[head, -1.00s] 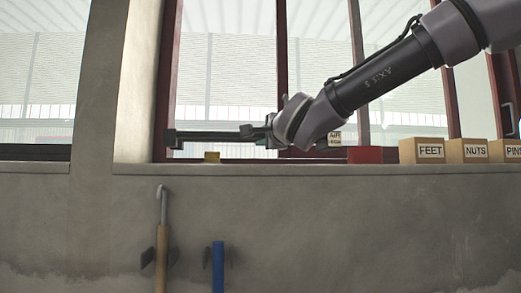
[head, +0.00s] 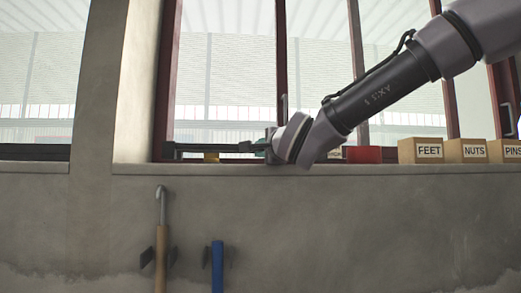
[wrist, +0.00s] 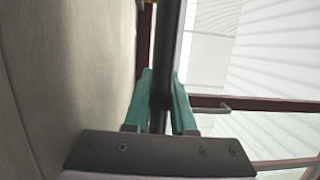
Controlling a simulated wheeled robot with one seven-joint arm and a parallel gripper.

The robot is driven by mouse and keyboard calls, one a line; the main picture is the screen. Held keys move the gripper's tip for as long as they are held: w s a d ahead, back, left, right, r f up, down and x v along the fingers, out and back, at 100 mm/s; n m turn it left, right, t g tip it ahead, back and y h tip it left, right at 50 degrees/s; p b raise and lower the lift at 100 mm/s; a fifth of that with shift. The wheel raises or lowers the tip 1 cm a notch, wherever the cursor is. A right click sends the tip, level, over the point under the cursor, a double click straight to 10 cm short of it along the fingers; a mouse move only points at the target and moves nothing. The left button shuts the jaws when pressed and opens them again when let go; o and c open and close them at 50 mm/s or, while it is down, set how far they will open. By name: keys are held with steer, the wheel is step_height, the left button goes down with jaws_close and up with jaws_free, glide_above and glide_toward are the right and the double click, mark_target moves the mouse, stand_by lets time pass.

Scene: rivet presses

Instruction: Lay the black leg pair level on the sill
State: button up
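The black leg pair (head: 215,147) is a long dark bar, held about level just above or at the window sill (head: 330,170). I cannot tell whether it touches the sill. In the wrist view, the black leg pair (wrist: 168,45) runs away from me between the green fingers of my gripper (wrist: 161,85), which close on it from both sides. In the head view my gripper (head: 271,146) is at the bar's right end, partly hidden by my wrist. The far end of the bar reaches near the left window frame.
A red box (head: 364,155) and boxes marked FEET (head: 421,151), NUTS (head: 466,151) and PINS (head: 506,151) stand to the right. Tools, one blue-handled (head: 217,265), hang on the wall below.

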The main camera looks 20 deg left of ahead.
steer(key=o, duration=0.4)
steer(key=shift+f, duration=0.9)
steer(key=shift+r, duration=0.45)
steer(key=shift+s+d+r, duration=0.2)
steer(key=shift+s, duration=0.05)
steer(key=v, duration=1.1)
steer(key=shift+r, duration=0.4)
steer(key=shift+s+d, duration=0.15)
